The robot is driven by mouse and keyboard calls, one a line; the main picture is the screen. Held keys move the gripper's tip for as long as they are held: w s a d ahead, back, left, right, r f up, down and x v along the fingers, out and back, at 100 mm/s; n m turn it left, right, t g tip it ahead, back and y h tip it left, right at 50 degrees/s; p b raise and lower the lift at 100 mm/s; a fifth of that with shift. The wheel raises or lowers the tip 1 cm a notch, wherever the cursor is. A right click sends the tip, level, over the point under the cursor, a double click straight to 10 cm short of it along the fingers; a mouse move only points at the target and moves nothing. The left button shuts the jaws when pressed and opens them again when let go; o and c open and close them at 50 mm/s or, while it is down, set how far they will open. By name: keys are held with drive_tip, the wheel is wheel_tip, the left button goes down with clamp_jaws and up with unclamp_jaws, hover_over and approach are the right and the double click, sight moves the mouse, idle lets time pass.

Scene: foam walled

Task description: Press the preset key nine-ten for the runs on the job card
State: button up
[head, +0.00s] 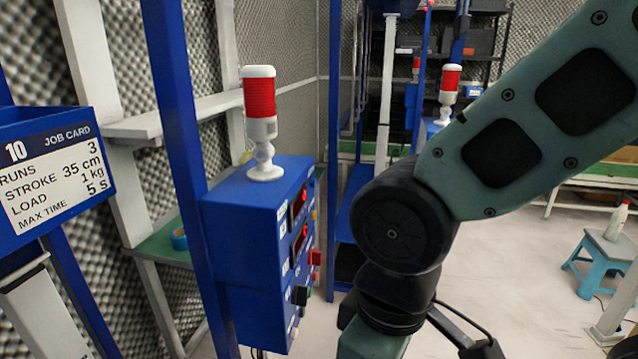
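The job card (60,180) is a white card on a blue holder at the left edge. It reads 10, job card, runs 3, stroke 35 cm, load 1 kg, max time 5 s; its left side is partly cut off. A blue control box (238,245) stands right of it. Its front panel is seen very obliquely, with red-lit displays (299,204), a red part (316,258) and a black part (300,295) sticking out. I cannot read the panel's labels or pick out a nine-ten key. My arm reaches down right of the box; my gripper is out of view.
A red and white beacon (260,120) tops the box. Blue posts (175,100) and a grey shelf beam (175,118) stand close left. A second beacon (449,95) is farther back. A blue stool (603,255) with a white bottle (616,222) stands right, on open floor.

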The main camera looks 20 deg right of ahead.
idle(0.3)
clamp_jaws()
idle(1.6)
